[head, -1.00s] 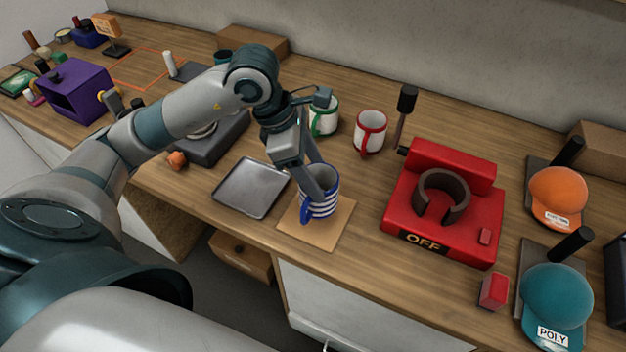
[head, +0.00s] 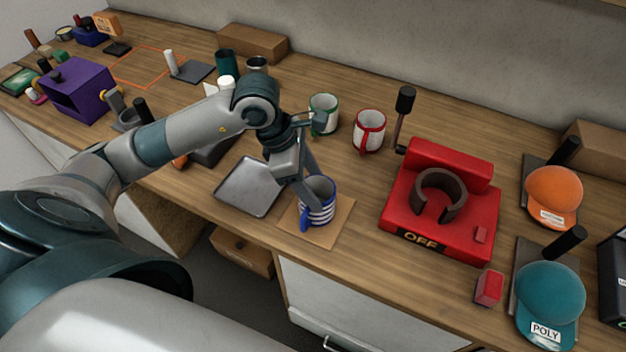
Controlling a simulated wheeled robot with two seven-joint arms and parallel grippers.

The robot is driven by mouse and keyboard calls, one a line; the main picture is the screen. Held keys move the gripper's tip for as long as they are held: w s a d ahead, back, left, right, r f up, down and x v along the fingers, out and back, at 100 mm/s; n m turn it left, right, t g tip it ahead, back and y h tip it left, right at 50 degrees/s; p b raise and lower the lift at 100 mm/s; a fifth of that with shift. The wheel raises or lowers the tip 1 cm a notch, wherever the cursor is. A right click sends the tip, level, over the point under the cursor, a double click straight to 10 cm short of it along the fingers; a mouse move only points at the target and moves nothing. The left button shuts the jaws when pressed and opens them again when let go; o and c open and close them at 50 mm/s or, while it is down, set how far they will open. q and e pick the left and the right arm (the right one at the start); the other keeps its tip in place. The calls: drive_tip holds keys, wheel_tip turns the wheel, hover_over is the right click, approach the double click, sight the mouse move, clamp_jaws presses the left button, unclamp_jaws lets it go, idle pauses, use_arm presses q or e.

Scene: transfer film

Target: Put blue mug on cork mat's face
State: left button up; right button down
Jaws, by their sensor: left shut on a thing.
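The blue mug (head: 319,210), blue-and-white striped with a blue handle toward me, is upright over the cork mat (head: 325,235), a flat tan square near the table's front edge. It looks to be at or just above the mat's surface; I cannot tell whether it touches. My left gripper (head: 311,192) is shut on the mug's wall from above, one finger inside the rim. My right gripper is not in view.
A grey metal tray (head: 250,187) lies just left of the mat. A red press (head: 440,215) marked OFF stands to the right. A green-trimmed mug (head: 323,113) and a red-trimmed mug (head: 369,131) stand behind.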

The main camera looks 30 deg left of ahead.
use_arm(q)
drive_tip(key=shift+f, duration=0.1)
drive_tip(key=o, duration=1.9)
drive_tip(key=b+v, duration=0.3)
drive_tip(key=v, duration=0.9)
